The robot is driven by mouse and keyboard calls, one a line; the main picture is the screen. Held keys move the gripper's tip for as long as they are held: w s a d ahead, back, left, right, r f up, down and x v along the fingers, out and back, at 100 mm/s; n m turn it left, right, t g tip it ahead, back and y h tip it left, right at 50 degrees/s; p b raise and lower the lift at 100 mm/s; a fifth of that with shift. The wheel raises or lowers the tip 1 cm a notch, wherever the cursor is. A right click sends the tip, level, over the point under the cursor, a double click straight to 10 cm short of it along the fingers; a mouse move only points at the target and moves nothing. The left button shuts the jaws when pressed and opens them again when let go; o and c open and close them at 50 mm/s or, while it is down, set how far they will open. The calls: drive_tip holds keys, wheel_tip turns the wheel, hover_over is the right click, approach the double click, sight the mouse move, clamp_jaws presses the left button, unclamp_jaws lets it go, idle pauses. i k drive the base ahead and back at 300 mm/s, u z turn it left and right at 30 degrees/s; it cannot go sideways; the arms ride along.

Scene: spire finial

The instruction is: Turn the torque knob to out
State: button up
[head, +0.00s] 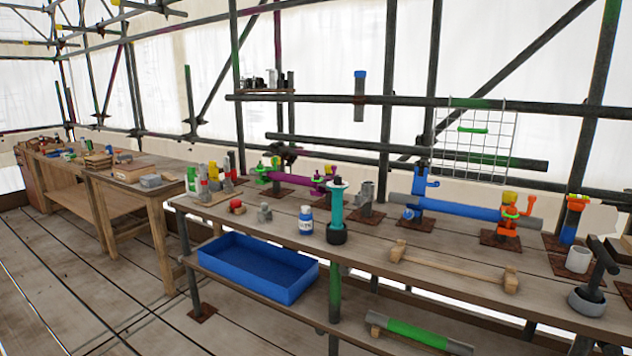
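No part is plainly readable as the torque knob, and no "out" marking can be read at this size. A teal upright tool (336,207) with a black collar at its foot stands at the front of the workbench (390,262). A small red round-topped piece (237,206) stands on the bench to its left. A black T-handled piece (597,270) in a grey round base stands at the right end. My gripper is not in view.
A blue tray (258,266) sits on the lower shelf. A blue bottle (306,221), clamped tubes (455,208) and a wooden bar (450,268) are on the bench. Scaffold poles (388,110) rise behind. The plank floor (100,295) at the left is clear.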

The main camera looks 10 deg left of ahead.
sight(337, 179)
drive_tip(key=u, duration=1.05)
drive_tip(key=i, duration=0.75)
drive_tip(key=z, duration=1.05)
